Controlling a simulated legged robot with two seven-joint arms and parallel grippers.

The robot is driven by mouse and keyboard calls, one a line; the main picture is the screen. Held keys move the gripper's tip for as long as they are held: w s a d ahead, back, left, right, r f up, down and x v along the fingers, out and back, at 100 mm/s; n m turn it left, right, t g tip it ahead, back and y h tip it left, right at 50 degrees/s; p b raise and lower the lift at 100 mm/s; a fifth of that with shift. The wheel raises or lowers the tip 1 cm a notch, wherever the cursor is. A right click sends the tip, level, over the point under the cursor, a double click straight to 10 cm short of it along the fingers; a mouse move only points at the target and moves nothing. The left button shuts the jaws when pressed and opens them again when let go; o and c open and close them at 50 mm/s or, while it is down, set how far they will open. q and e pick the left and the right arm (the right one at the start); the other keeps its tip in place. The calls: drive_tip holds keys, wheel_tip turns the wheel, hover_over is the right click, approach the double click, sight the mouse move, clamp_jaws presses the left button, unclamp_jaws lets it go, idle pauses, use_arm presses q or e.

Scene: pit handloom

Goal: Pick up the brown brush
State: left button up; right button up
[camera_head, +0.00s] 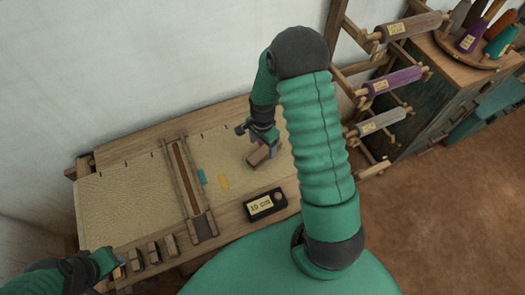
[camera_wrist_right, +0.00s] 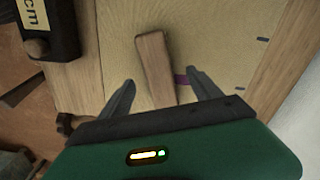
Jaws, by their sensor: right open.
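The brown brush (camera_head: 258,156) appears as a plain wooden block lying on the pale woven cloth (camera_head: 115,200), under my right gripper (camera_head: 264,143). In the right wrist view the brush (camera_wrist_right: 154,60) lies lengthwise between the two spread fingers of my right gripper (camera_wrist_right: 161,82), with a gap on both sides. The right gripper is open and empty. Its near end reaches between the fingers; any bristles are hidden. My left gripper (camera_head: 112,263) is at the lower left, by the loom's front edge; its jaws are too small to read.
A dark box labelled 10 cm (camera_head: 265,204) sits on the front beam, left of the brush in the wrist view (camera_wrist_right: 45,28). A wooden beater bar (camera_head: 187,185) crosses the cloth. Several small blocks (camera_head: 153,253) line the front edge. A spool rack (camera_head: 390,82) stands right.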

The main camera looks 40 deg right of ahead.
sight(265, 150)
drive_tip(key=f, duration=0.2)
drive_tip(key=d+f, duration=0.1)
drive_tip(key=f, duration=0.1)
drive_tip(key=shift+s+f+p, duration=0.1)
drive_tip(key=shift+f+p, duration=0.1)
drive_tip(key=shift+p, duration=0.1)
drive_tip(key=shift+w+d+f, duration=0.15)
drive_tip(key=shift+w+d, duration=0.05)
drive_tip(key=shift+c, duration=0.6)
drive_tip(key=shift+s+a+r, duration=0.25)
drive_tip(key=shift+a+r, duration=0.05)
drive_tip(key=shift+a, duration=0.1)
drive_tip(key=c, duration=0.9)
drive_tip(key=shift+w, duration=0.1)
drive_tip(key=c, duration=0.5)
drive_tip(key=shift+d+f, duration=0.1)
drive_tip(key=shift+d, duration=0.1)
drive_tip(key=shift+c, duration=0.2)
